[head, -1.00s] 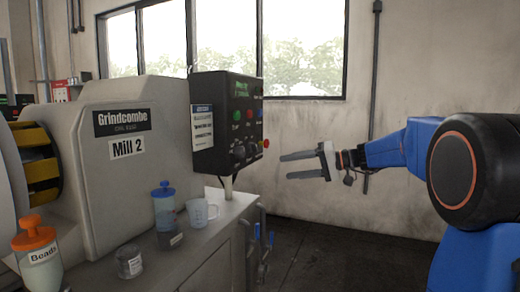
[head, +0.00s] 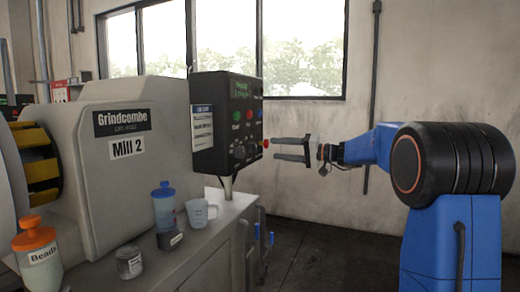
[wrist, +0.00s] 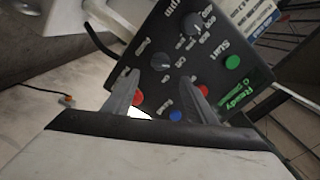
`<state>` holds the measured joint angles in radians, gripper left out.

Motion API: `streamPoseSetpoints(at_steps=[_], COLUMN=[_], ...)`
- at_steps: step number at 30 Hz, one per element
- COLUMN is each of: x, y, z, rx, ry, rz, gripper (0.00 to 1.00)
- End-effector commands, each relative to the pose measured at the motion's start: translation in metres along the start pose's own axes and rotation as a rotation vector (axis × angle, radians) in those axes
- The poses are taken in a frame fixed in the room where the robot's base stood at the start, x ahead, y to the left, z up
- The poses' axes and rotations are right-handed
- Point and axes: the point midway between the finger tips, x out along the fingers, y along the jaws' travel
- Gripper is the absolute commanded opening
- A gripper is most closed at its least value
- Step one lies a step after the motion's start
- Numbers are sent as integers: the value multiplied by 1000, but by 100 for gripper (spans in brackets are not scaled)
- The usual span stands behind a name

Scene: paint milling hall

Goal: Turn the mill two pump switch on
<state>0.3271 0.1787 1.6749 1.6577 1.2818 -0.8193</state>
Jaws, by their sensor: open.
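The Mill 2 control panel (head: 212,150) is a black box with a green-lit display, coloured buttons and dark knobs. In the wrist view the panel (wrist: 153,70) fills the upper middle. It shows a green Start button (wrist: 233,62), a numbered speed knob (wrist: 190,25) and a second dark knob (wrist: 187,58) between small labels. I cannot read clearly which control is the pump switch. A blue button (wrist: 175,116) and red buttons (wrist: 138,98) show near the fingers. My gripper (head: 274,149) is open and empty, just right of the panel, fingers pointing at it.
The grey mill (head: 155,180), labelled Mill 2, stands left of the panel. A blue-capped bottle (head: 164,208), a measuring jug (head: 200,213), a tin (head: 130,262) and an orange-capped beads bottle (head: 38,255) stand around it. Blue-handled valves stick out below the panel. Floor right of the cabinet is clear.

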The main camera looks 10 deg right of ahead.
Motion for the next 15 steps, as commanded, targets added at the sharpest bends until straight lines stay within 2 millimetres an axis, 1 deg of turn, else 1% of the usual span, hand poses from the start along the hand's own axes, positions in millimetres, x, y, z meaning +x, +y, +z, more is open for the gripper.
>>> streamPoseSetpoints(at_steps=[1,6,12,15], x=[10,40,68,76], y=[0,0,1,0], z=[0,1,0,0], rx=[0,1,1,1], ry=[-3,-3,-1,-1], rz=[-1,-2,0,-1], gripper=[52,52,52,52])
